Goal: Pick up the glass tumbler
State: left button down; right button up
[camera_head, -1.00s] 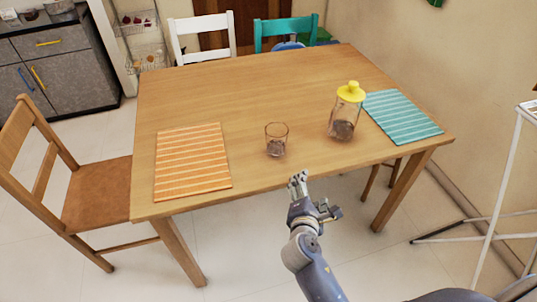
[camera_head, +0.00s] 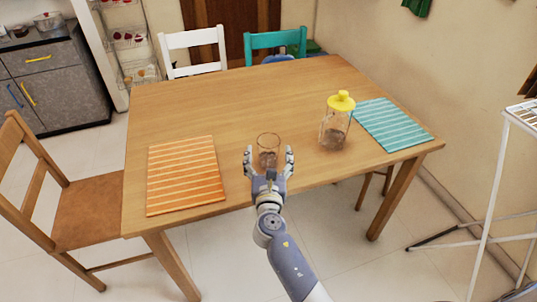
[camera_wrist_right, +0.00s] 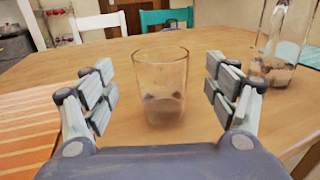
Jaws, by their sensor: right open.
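The glass tumbler (camera_head: 268,143) stands upright on the wooden table near its front edge. It is clear, with something brownish showing in its lower part. My right gripper (camera_head: 269,158) is open in front of it, a finger on each side in the head view. In the right wrist view the tumbler (camera_wrist_right: 161,85) stands centred between the spread fingers of the gripper (camera_wrist_right: 162,95), with a gap on both sides. It looks slightly beyond the fingertips or level with them; I cannot tell exactly. My left gripper is not in view.
A glass jar with a yellow lid (camera_head: 334,128) stands to the right of the tumbler. An orange striped placemat (camera_head: 184,175) lies to the left, a teal striped placemat (camera_head: 392,125) at the right. The table (camera_head: 230,100) behind the tumbler is clear. Chairs stand around it.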

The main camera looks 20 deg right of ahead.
aim_at(269, 137)
jog(key=x, duration=0.5)
jog(key=shift+d+r, duration=0.1)
jog(key=shift+r, duration=0.05)
jog(key=c, duration=1.3)
